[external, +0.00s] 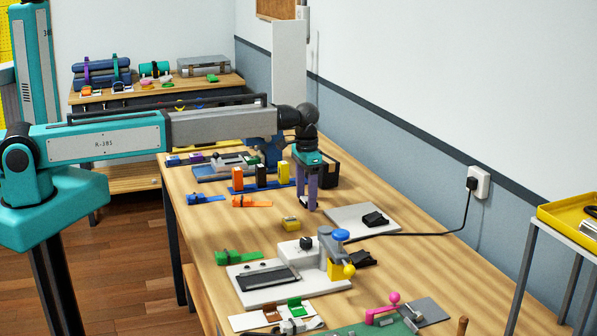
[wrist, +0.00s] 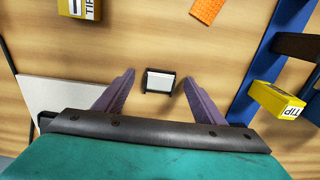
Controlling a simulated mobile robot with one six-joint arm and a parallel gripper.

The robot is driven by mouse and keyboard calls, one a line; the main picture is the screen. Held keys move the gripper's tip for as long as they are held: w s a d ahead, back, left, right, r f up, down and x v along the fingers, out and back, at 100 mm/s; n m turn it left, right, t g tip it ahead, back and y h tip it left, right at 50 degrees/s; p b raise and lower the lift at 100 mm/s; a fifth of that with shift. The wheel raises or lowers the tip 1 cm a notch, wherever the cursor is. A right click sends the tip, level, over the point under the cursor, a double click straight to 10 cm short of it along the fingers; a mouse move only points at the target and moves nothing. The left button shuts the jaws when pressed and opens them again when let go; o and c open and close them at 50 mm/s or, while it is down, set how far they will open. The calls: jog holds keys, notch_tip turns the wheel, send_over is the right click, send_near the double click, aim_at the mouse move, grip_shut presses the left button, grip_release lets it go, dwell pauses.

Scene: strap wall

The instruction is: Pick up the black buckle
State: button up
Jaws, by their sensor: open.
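A small black frame with a pale centre, which looks like the black buckle (wrist: 149,90), lies on the wooden table in the wrist view. It sits between the two purple fingers of my gripper (wrist: 158,78), and a gap shows on each side. In the external view my gripper (external: 306,207) points straight down over the middle of the table, its fingers apart and empty.
A yellow block (external: 291,224) stands in front of my gripper. A grey plate (external: 345,215) with a black piece lies to its right. A row of upright blocks (external: 261,177) on a blue base stands behind left. An orange strap (external: 251,202) lies to the left.

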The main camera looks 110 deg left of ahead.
aim_at(306, 198)
jog(key=c, duration=1.2)
jog(key=shift+o, duration=0.2)
jog(key=shift+r, duration=0.1)
jog(key=shift+r+b, duration=1)
jog(key=shift+r, duration=0.6)
jog(key=s+d+b, duration=0.1)
jog(key=s+d, duration=0.2)
jog(key=s+d+r+b, duration=0.1)
jog(key=s+d+b, duration=0.1)
jog(key=s+d, duration=0.2)
jog(key=s+d+b, duration=0.1)
jog(key=s+d, duration=0.3)
jog(key=shift+s+d+r, duration=0.1)
jog(key=shift+d+r, duration=0.1)
jog(key=shift+r, duration=0.1)
